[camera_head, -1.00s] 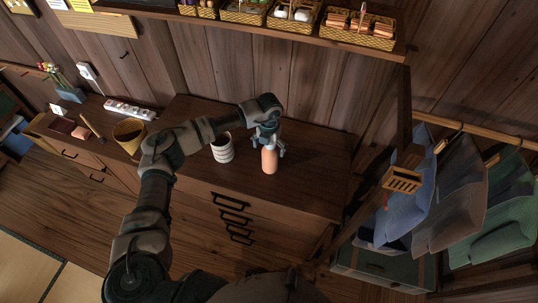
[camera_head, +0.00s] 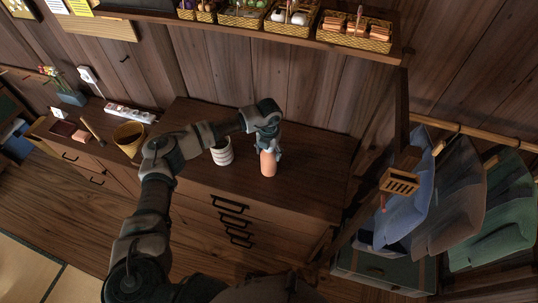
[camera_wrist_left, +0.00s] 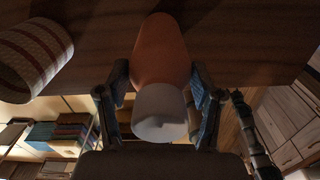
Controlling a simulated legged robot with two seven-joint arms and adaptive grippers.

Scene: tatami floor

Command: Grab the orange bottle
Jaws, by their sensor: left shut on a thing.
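The orange bottle (camera_head: 268,164) stands on the dark wooden dresser top, to the right of a striped white cup. My left gripper (camera_head: 269,146) is at the bottle's upper part and shut on it. In the left wrist view the bottle (camera_wrist_left: 161,52) with its pale cap lies between the two fingers of my left gripper (camera_wrist_left: 160,100), which press in from both sides. The gripper hides part of the bottle's top in the head view. My right gripper is not in view.
The striped white cup (camera_head: 222,152) stands close on the left; it also shows in the left wrist view (camera_wrist_left: 32,58). A tan bucket (camera_head: 129,137) is further left. A shelf with baskets (camera_head: 355,36) hangs above. The dresser top right of the bottle is clear.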

